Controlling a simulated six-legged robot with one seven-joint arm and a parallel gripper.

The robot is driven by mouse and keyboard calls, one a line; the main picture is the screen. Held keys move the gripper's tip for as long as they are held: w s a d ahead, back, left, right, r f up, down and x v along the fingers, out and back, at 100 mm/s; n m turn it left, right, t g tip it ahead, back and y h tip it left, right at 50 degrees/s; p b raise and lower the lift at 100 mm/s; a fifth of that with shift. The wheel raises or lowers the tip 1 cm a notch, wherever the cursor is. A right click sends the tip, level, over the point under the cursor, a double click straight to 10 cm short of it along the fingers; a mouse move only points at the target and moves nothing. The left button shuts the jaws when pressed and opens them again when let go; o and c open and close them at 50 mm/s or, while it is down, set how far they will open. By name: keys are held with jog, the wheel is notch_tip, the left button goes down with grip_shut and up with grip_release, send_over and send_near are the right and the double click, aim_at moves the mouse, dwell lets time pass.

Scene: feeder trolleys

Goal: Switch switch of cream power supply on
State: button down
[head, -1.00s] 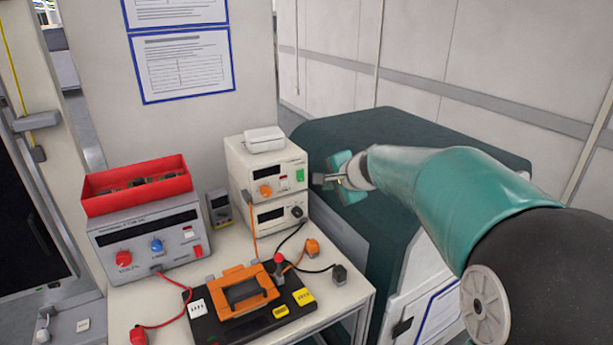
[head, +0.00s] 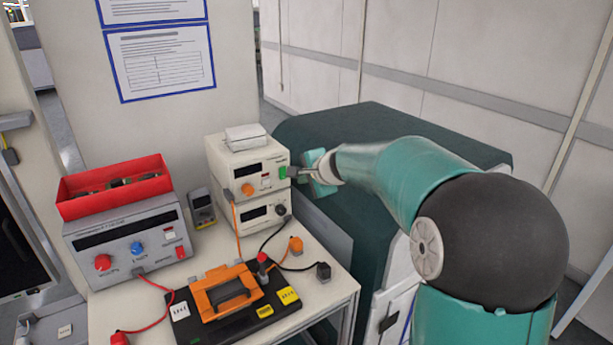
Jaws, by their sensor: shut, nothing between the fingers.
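The cream power supply (head: 222,163) is the upper of two stacked cream units on the table.
A lower cream unit (head: 258,214) stands beneath. A grey power supply (head: 115,252) with a red bin (head: 112,187) on top is at left. An orange-handled black case (head: 200,326) lies in front. A dark green cabinet (head: 380,122) stands behind my arm.

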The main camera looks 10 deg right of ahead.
aim_at(283, 172)
jog(key=x, duration=0.6)
jog(key=r+x, duration=0.1)
jog(key=x, duration=0.2)
jog(key=shift+w+a+r, duration=0.1)
jog(key=shift+w, duration=0.65)
jog(key=shift+w+a, duration=0.1)
jog(key=shift+w, duration=0.05)
jog(key=shift+r, duration=0.1)
jog(key=shift+w+r, duration=0.1)
jog(key=shift+r, duration=0.75)
jog(key=shift+f, duration=0.15)
